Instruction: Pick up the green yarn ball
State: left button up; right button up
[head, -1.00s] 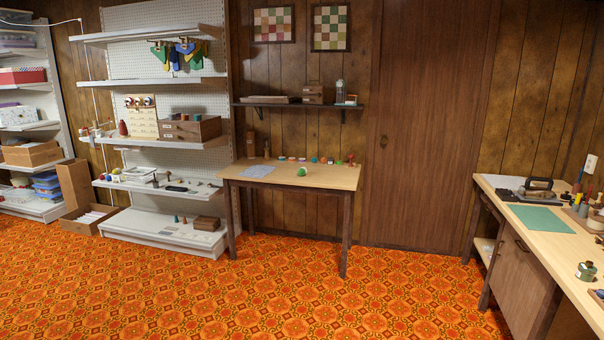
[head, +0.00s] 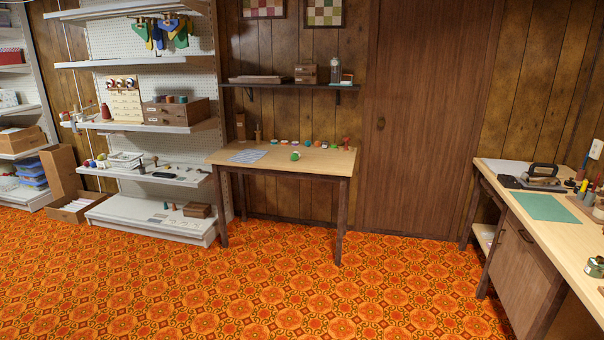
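A small green ball (head: 295,156), which looks like the green yarn ball, sits near the front middle of the light wooden table (head: 323,164) against the panelled wall. It is small in the head view, so its strands do not show. The table stands well ahead of me across the floor. Neither of my grippers is in view.
Several small coloured items line the table's back, and a grey-blue sheet (head: 247,156) lies at its left. White shelving (head: 150,229) stands left of the table. A workbench (head: 535,241) stands at the right. The patterned orange floor (head: 300,290) between is clear.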

aim_at(296, 155)
jog(key=i, duration=2.4)
